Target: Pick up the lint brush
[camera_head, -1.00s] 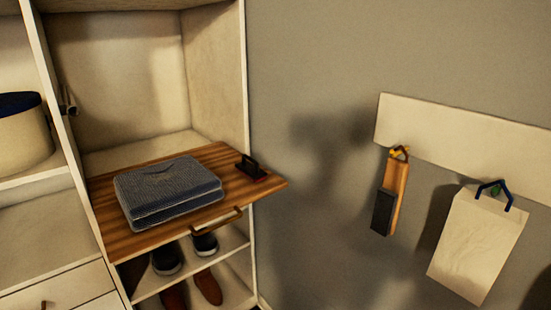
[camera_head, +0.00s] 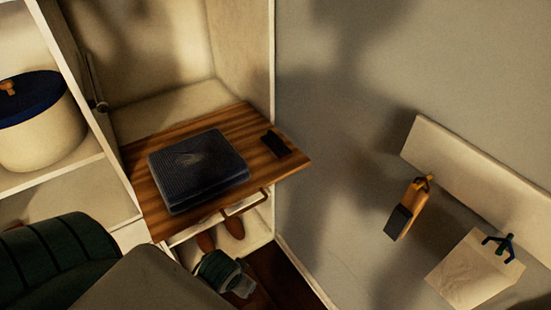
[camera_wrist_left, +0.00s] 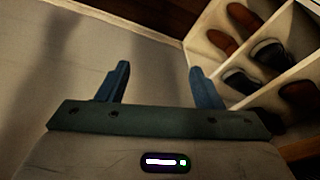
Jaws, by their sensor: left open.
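The lint brush (camera_head: 408,208), with a wooden back and a dark pad, hangs from a hook on the pale wall rail at the right of the head view. My left gripper (camera_head: 232,276) is at the bottom of the head view, below the pull-out board and well left of the brush. In the left wrist view its two blue fingers (camera_wrist_left: 160,85) are apart with nothing between them. The wrist view shows floor, wall and shoes, not the brush. My right gripper is not in view.
A wooden pull-out board (camera_head: 155,212) carries folded dark cloth (camera_head: 198,170) and a small black object (camera_head: 275,144). A pale bag (camera_head: 475,272) hangs right of the brush from the rail (camera_head: 480,185). Shoes (camera_wrist_left: 240,19) stand on low shelves. The wall between closet and brush is bare.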

